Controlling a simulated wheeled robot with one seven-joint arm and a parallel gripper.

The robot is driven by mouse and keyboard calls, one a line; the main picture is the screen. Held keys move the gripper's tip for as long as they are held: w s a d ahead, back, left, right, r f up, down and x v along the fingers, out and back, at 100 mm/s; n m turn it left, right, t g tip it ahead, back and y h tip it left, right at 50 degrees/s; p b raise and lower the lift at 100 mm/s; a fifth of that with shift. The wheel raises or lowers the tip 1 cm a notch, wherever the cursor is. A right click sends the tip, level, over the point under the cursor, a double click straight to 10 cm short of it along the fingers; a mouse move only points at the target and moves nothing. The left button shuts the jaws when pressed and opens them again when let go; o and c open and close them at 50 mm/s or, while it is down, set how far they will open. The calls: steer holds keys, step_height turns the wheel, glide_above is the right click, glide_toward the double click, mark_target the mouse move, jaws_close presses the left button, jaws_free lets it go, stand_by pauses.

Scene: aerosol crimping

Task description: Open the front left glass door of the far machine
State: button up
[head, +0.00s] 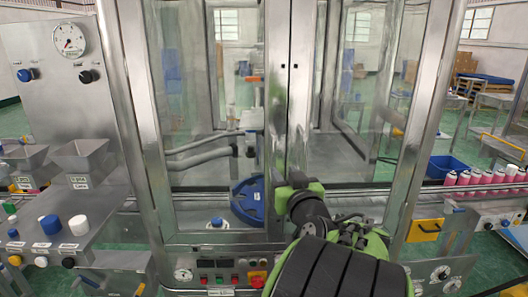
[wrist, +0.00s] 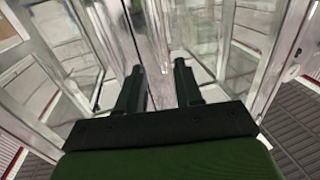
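The machine in front of me is a tall metal cabinet with glass doors. Its front left glass door (head: 277,95) looks shut in the head view, with its metal edge beside the right door (head: 300,95) at the middle. My gripper (head: 286,186) is at the lower part of this middle seam, partly hidden by my own arm. In the wrist view, the two dark fingers of my gripper (wrist: 158,67) are apart, with metal door frame visible beyond the gap. I see no handle between them, and cannot tell whether they touch the door.
A control panel (head: 218,276) with buttons and a gauge sits below the doors. Pink cans (head: 475,178) and a blue bin (head: 446,167) stand at the right. A metal hopper station (head: 62,90) with knobs is close on the left.

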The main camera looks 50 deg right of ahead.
mark_target(274, 158)
steer(key=p+x, duration=0.3)
steer(key=x, duration=0.6)
steer(key=shift+w+d+r, duration=0.1)
steer(key=shift+w+d, duration=0.05)
steer(key=shift+w, duration=0.1)
steer(key=shift+w+d, duration=0.35)
steer(key=shift+s+a, duration=0.1)
jaws_close()
